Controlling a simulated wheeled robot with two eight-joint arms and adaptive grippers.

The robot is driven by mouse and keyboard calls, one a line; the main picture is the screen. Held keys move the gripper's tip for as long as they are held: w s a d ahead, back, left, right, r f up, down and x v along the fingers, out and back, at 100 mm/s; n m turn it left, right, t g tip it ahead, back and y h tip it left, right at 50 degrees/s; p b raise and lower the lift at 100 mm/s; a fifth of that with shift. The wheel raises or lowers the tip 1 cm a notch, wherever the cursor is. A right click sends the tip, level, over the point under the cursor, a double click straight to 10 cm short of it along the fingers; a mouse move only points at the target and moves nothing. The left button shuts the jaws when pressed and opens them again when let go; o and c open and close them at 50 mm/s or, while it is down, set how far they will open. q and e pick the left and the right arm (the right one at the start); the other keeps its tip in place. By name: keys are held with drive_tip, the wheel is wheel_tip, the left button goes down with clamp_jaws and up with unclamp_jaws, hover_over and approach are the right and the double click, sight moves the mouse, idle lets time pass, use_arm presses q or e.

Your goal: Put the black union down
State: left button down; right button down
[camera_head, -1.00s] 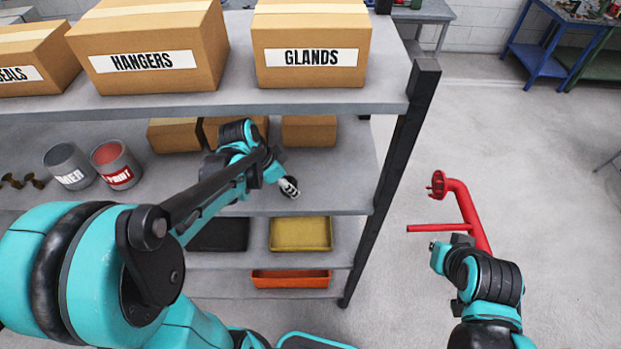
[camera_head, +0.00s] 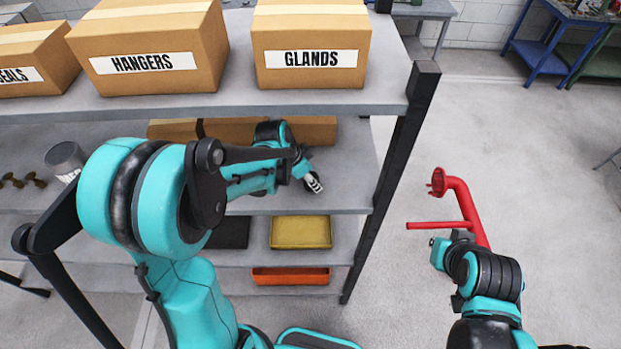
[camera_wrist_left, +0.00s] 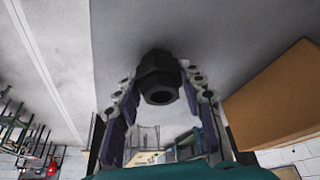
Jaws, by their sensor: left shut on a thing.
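The black union (camera_wrist_left: 160,78) shows in the left wrist view, between the fingers of my left gripper (camera_wrist_left: 160,92), which are shut on it. Its dark round opening faces the camera. In the head view my left gripper (camera_head: 314,183) is over the right part of the middle shelf (camera_head: 345,165), near its front edge. The union cannot be made out there. In the left wrist view the grey shelf surface (camera_wrist_left: 230,40) lies close behind the union, with a dark shadow beside it. I cannot tell whether they touch. My right gripper's fingers are hidden behind its arm.
Cardboard boxes (camera_head: 318,130) stand at the back of the middle shelf; one is at right in the wrist view (camera_wrist_left: 275,100). The upper shelf (camera_head: 230,103) hangs above. A black post (camera_head: 392,180) bounds the right.

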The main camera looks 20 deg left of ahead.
use_arm(q)
drive_tip(key=shift+f, duration=0.15)
drive_tip(key=c, duration=1)
unclamp_jaws()
drive_tip(key=shift+w, duration=0.1)
drive_tip(key=shift+o, duration=0.2)
